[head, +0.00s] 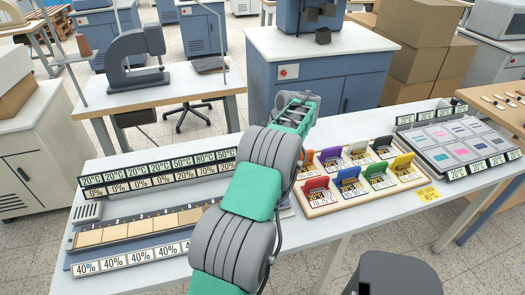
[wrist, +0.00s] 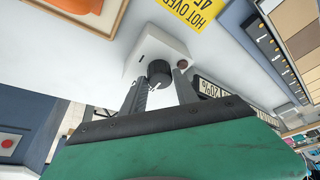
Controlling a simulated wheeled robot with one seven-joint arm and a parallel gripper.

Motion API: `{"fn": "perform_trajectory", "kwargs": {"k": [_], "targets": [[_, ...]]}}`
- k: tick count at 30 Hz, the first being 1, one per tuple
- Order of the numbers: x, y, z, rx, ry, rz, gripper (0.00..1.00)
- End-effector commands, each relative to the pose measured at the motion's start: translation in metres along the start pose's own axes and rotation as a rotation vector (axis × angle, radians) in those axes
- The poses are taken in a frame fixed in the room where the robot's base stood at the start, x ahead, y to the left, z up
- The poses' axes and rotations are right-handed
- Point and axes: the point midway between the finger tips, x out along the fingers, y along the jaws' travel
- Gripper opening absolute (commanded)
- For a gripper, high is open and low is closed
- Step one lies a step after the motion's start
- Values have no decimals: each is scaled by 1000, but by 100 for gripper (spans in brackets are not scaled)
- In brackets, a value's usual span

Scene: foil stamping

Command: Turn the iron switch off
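The iron switch shows in the wrist view as a white box (wrist: 158,47) with a round black knob (wrist: 160,72) on its face. A small dark red dot sits beside the knob. My gripper (wrist: 162,80) has its two dark fingers spread, one on each side of the knob. The fingers look apart from the knob, though contact at the tips is hard to judge. In the head view my arm reaches over the table, and the switch and fingertips are hidden behind it.
In the wrist view, a yellow label (wrist: 195,10) and a wood-edged tray with an orange thing (wrist: 80,5) are near the box. In the head view, a tray of coloured clips (head: 318,208) lies right of my arm, and a long slotted strip (head: 125,233) lies left.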

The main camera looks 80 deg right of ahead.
Motion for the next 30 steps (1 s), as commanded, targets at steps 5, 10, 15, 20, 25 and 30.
{"fn": "perform_trajectory", "kwargs": {"k": [5, 10, 15, 20, 25, 30], "targets": [[0, 0, 0, 1, 0, 0, 52], [0, 0, 0, 1, 0, -1, 54], [-6, 0, 0, 1, 0, 1, 54], [-37, 1, 0, 0, 0, 2, 54], [-69, 0, -1, 2, 1, 0, 54], [-78, 0, 1, 2, -1, -1, 54]]}}
